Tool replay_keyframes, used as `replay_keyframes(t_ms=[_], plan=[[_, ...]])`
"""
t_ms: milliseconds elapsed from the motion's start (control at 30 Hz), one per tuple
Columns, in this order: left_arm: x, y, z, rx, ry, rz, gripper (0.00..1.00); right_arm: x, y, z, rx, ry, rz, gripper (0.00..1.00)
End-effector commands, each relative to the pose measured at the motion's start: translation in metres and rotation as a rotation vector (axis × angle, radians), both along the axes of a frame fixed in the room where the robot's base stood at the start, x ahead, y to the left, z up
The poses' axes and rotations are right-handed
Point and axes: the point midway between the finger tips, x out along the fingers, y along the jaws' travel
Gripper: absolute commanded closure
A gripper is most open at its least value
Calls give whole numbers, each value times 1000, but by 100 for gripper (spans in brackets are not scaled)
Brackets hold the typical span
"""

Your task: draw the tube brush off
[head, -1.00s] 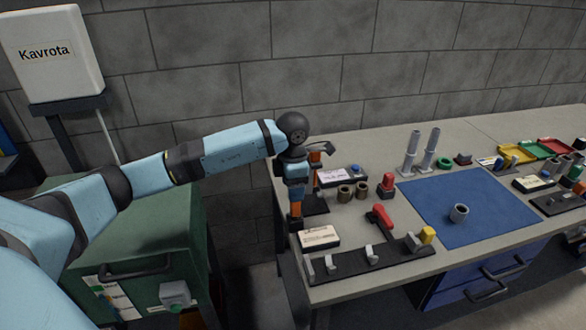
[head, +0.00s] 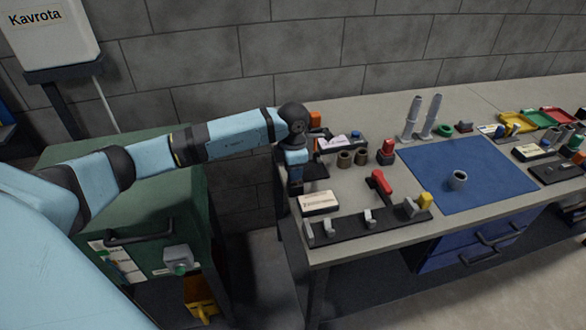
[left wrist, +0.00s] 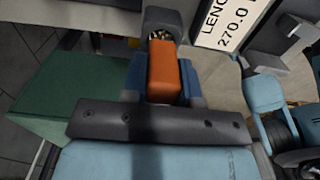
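The tube brush shows in the left wrist view as an orange handle (left wrist: 172,75) with a few pale bristles at its far end, by a dark rounded holder (left wrist: 168,18). In the head view this holder (head: 294,187) is at the bench's left edge, and my gripper hides the handle. My left gripper (head: 294,168) is low over it; in the left wrist view its blue fingers (left wrist: 168,88) stand on both sides of the handle. I cannot tell whether they press on it. My right gripper is out of view.
A white labelled box (head: 318,202) sits close right of the gripper. Behind are another orange piece (head: 314,120) and brown cylinders (head: 345,159). A black rail (head: 340,233) lies in front. A blue mat (head: 490,168) is to the right. A green cabinet (head: 150,210) stands left.

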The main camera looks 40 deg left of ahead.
Motion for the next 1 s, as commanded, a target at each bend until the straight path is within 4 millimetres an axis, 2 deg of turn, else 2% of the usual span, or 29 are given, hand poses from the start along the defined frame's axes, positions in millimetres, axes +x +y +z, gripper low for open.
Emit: replay_keyframes(t_ms=[267,1000], plan=[[0,0,3,-1,-1,0,96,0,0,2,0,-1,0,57],[0,0,33,0,0,-1,96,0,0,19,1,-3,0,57]])
